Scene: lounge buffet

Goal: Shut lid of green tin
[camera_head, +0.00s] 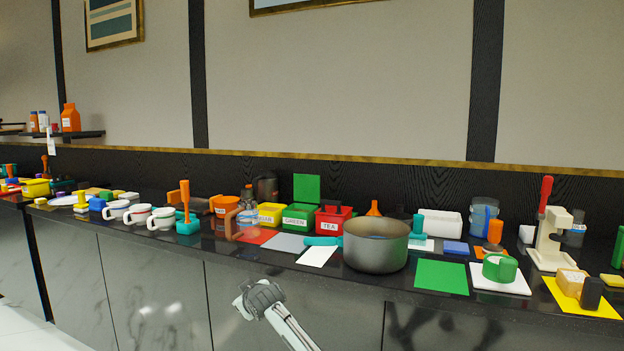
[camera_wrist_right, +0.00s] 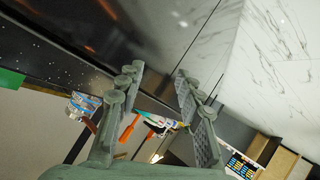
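The green tin (camera_head: 299,216), labelled GREEN, stands in the row on the dark counter in the head view. Its green lid (camera_head: 307,188) stands upright at the back, so the tin is open. My right gripper (camera_head: 259,297) is in front of the counter, below and left of the tin, apart from it. In the right wrist view the right gripper (camera_wrist_right: 157,75) has its fingers spread with nothing between them. The tin cannot be made out in that view. My left gripper is not in view.
A yellow tin (camera_head: 270,214) stands left of the green tin and a red TEA tin (camera_head: 332,221) right of it. White cups (camera_head: 161,219) line the left. Space before the counter is clear.

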